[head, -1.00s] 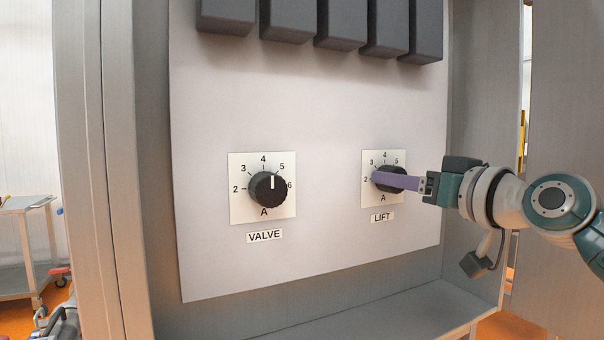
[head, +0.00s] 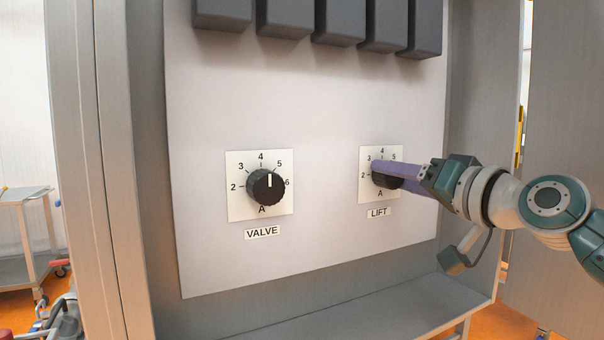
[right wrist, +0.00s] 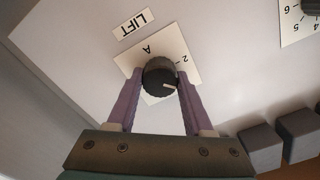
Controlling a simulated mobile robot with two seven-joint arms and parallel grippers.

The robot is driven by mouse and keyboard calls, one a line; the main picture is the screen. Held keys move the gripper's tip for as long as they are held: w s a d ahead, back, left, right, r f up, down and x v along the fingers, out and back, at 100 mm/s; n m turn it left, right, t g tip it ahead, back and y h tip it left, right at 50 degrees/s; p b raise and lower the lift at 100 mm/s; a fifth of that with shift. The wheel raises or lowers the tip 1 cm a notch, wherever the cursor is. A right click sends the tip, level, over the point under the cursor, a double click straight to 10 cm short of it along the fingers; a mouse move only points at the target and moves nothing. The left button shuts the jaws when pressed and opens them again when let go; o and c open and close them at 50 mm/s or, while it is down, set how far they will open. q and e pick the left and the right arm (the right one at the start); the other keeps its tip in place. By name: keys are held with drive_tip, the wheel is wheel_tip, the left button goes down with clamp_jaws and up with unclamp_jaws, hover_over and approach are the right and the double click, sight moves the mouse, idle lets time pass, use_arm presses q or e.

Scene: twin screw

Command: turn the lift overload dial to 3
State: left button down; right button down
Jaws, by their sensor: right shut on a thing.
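The LIFT dial is a black round knob (head: 384,181) on a white square plate (head: 367,195) at the right of the panel. My right gripper (head: 385,172) reaches in from the right, and its purple fingers cover part of the knob and plate. In the right wrist view the two fingers (right wrist: 157,85) are shut on the knob (right wrist: 157,76), one on each side. There its white pointer line (right wrist: 170,87) points right, past the 2 toward one finger. The number beyond is hidden by that finger. My left gripper is not in view.
A similar VALVE dial (head: 266,187) is to the left on the same pale panel (head: 300,110). Several dark grey blocks (head: 337,25) stick out along the panel's top. Cabinet walls stand on both sides, with a ledge (head: 340,315) below. A cart (head: 20,235) stands far left.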

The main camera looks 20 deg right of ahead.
drive_tip(key=shift+c, duration=1.5)
unclamp_jaws()
drive_tip(key=s+b, duration=0.1)
drive_tip(key=s, duration=0.9)
drive_tip(key=shift+d, duration=0.4)
